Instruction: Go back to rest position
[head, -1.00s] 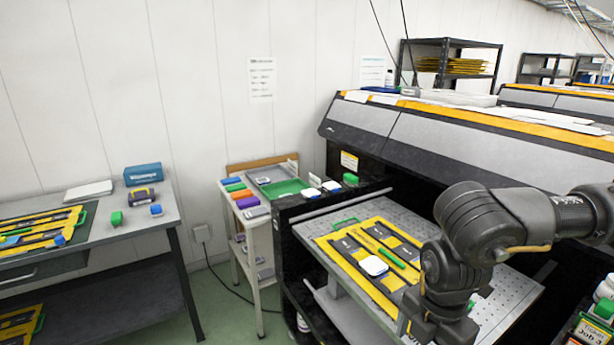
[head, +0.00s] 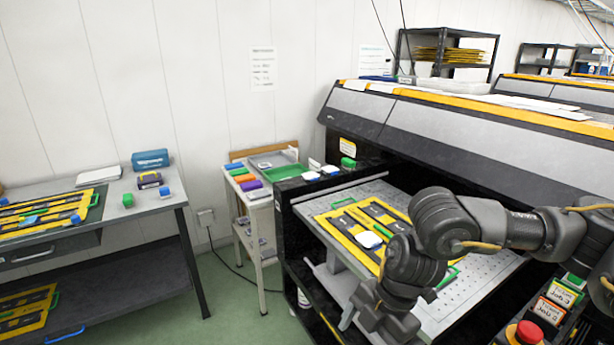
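My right arm comes in from the right, across the front of the large black and grey printer (head: 440,120). It bends down in front of the perforated printer bed (head: 470,290). My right gripper (head: 372,318) hangs low at the bottom of the view, its fingers too hidden to judge. My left gripper is not in view.
A small white cart (head: 262,215) with coloured items stands beside the printer. A red button (head: 528,331) is at bottom right.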

